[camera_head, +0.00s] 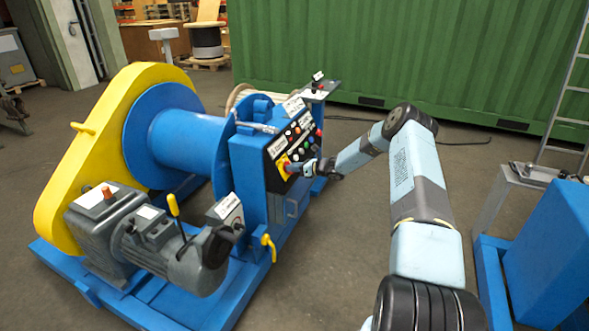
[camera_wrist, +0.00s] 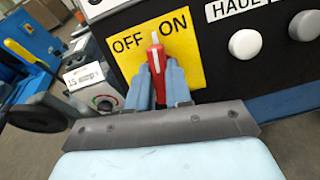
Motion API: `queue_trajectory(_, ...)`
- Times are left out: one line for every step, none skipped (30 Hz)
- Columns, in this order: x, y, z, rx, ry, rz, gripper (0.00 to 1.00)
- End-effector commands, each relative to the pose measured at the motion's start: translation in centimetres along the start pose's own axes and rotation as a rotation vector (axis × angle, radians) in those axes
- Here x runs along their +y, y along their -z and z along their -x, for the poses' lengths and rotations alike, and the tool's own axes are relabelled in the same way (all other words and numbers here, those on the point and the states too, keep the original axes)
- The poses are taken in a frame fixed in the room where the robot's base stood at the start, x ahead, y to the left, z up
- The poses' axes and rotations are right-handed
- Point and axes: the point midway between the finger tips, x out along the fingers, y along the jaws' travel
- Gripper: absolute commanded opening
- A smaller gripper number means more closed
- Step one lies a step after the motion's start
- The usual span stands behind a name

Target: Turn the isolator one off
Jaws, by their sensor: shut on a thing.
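The isolator is a red handle (camera_wrist: 154,58) with a white line, on a yellow plate (camera_wrist: 189,60) marked OFF on the left and ON on the right. In the wrist view the handle points up between the two words. My gripper (camera_wrist: 157,78) is shut on the red handle, one finger on each side. The fingers hide the handle's lower sides. In the head view my gripper (camera_head: 299,168) is at the yellow plate (camera_head: 282,166), at the lower left of the dark control panel on the blue winch.
A grey box with a dial (camera_wrist: 101,98) is at the left. In the head view, a grey motor (camera_head: 168,248) stands before the yellow guard (camera_head: 75,165). Another blue machine (camera_head: 550,245) stands right; open floor lies between.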

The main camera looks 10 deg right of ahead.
Motion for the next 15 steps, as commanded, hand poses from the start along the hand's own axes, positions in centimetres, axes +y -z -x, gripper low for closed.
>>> queue_trajectory(0.08,0.13,-0.16,0.001,-0.011,0.042,0.00)
queue_trajectory(0.08,0.14,-0.16,0.001,-0.017,0.071,0.00)
queue_trajectory(0.09,0.12,-0.17,0.001,-0.026,0.107,0.00)
queue_trajectory(0.11,0.13,-0.17,0.001,-0.033,0.135,0.00)
queue_trajectory(0.14,0.13,-0.18,0.001,-0.040,0.163,0.00)
queue_trajectory(0.14,0.13,-0.19,0.000,-0.048,0.199,0.00)
queue_trajectory(0.15,0.13,-0.19,0.001,-0.054,0.229,0.00)
queue_trajectory(0.13,0.11,-0.19,0.001,-0.060,0.256,0.00)
queue_trajectory(0.13,0.11,-0.19,0.001,-0.069,0.293,0.00)
queue_trajectory(0.15,0.12,-0.20,0.001,-0.075,0.322,0.00)
queue_trajectory(0.16,0.11,-0.20,0.001,-0.082,0.348,0.00)
queue_trajectory(0.20,0.12,-0.21,0.001,-0.091,0.386,0.00)
queue_trajectory(0.19,0.11,-0.21,0.000,-0.097,0.414,0.00)
queue_trajectory(0.19,0.11,-0.21,0.000,-0.104,0.441,0.00)
queue_trajectory(0.19,0.12,-0.21,0.000,-0.112,0.478,0.00)
